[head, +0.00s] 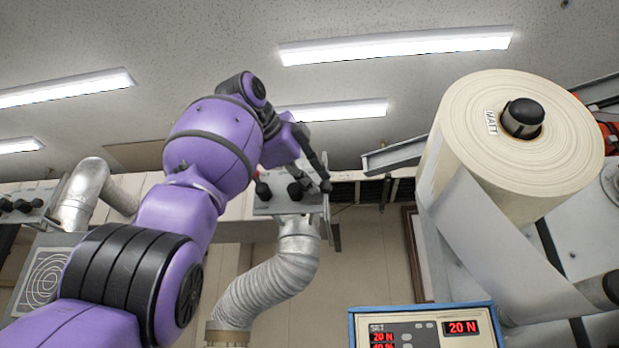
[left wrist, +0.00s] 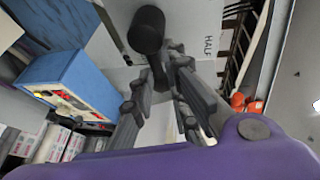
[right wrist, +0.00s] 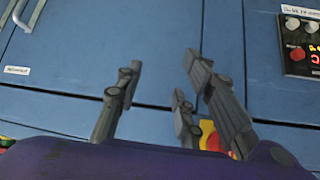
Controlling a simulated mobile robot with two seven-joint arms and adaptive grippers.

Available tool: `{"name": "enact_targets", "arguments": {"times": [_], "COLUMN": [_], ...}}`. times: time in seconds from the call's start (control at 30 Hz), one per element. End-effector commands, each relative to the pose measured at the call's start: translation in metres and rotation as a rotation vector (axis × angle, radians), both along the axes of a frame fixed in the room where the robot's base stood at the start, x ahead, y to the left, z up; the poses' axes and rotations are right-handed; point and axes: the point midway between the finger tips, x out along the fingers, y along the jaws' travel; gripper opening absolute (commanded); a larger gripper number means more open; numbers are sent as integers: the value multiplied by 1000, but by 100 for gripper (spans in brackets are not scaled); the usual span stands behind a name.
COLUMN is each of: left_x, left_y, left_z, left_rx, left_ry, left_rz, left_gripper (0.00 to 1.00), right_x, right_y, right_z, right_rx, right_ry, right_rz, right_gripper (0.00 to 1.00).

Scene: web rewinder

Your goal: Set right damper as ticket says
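The right damper box (head: 283,203) is mounted high at the centre of the head view, with dark knobs on it and a silver duct below. My left gripper (head: 318,172) is at its right side. In the left wrist view a black-knobbed lever (left wrist: 147,32) stands out from a pale plate (left wrist: 196,20) marked HALF. Its shaft runs between the fingertips of my left gripper (left wrist: 163,72), which are only a little apart; I cannot tell whether they press on it. My right gripper (right wrist: 163,72) is open and empty before blue panels. I see no readable ticket.
Another duct with a knobbed box (head: 25,207) is at far left. A large paper roll (head: 475,150) labelled MATT is at right, above a control unit (head: 425,325) reading 20 N. My left arm hides much of the middle. A small button panel (right wrist: 300,40) is near my right gripper.

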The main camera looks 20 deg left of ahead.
Motion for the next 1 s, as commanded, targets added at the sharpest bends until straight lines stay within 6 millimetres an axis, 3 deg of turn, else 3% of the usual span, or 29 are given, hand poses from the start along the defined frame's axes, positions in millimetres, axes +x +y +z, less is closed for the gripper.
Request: {"name": "enact_targets", "arguments": {"times": [0.03,0.13,0.57,0.77,1.0], "left_x": [6,6,0,-27,-77], "left_y": [1,1,1,6,13], "left_z": [-7,-7,-2,4,13], "left_rx": [-2,-2,-2,-1,-2], "left_ry": [16,15,5,1,4], "left_rz": [5,4,1,2,2], "left_gripper": [20,32,32,32,32], "right_x": [-2,-2,0,0,0], "right_y": [0,0,1,1,1], "right_z": [-2,-2,0,0,0], "right_rx": [0,0,4,2,1], "right_ry": [4,4,-1,-1,0], "right_rz": [0,0,-2,-1,0], "right_gripper": [35,35,35,35,35]}}
